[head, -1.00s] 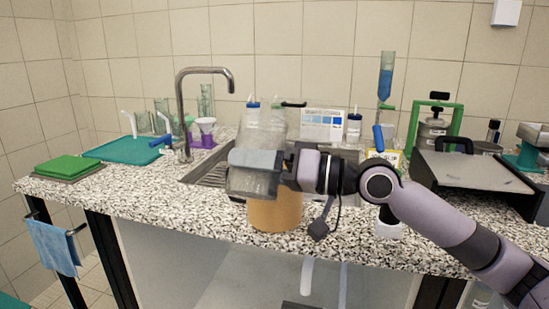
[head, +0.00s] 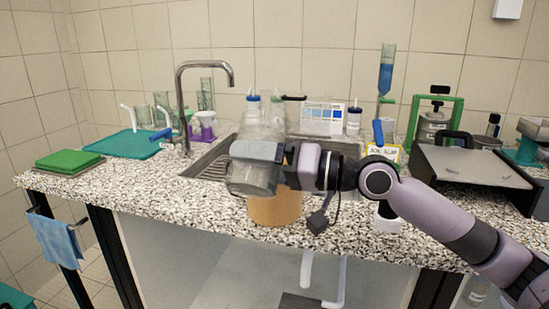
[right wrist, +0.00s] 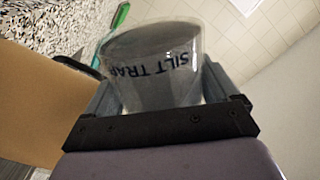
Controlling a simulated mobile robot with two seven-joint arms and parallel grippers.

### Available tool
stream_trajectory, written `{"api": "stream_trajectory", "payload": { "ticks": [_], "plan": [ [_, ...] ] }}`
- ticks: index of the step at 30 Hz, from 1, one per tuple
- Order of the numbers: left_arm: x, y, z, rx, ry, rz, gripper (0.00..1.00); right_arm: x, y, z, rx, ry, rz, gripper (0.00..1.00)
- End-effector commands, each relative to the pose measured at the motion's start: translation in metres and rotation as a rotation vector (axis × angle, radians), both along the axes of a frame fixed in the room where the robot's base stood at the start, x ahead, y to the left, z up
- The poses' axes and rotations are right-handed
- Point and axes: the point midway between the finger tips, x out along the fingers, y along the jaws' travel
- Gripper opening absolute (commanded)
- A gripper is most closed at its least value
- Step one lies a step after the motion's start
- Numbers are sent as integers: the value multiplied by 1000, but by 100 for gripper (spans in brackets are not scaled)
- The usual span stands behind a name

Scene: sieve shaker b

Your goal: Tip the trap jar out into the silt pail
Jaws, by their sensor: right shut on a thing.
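The trap jar (head: 252,180) is clear and held high at the bench's front edge in the head view. The right wrist view shows the jar (right wrist: 160,65) with "SILT TRAP" lettering that reads upside down there. My right gripper (head: 257,152) is shut on it, with one finger across its near side; both fingers flank it in the wrist view (right wrist: 160,85). The silt pail (head: 274,210) is the tan-orange tub behind and below the jar, partly covered by the jar and gripper. Its mouth is hidden. I cannot tell what the jar holds. My left gripper is out of view.
The sink (head: 210,165) with its tall tap (head: 181,100) lies behind the jar. A grey tray device (head: 475,170) and a green-framed sieve stack (head: 434,120) stand on the right. A teal mat (head: 122,145) and green pads (head: 70,162) lie left. The speckled front left counter is clear.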

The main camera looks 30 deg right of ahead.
Motion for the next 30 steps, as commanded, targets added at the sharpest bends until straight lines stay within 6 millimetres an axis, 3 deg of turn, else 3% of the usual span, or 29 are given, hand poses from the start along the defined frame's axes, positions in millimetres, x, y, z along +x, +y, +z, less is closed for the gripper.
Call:
{"api": "stream_trajectory", "payload": {
  "ticks": [30],
  "plan": [
    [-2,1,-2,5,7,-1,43,-2,2,-14,107,86,0,41]
  ]
}}
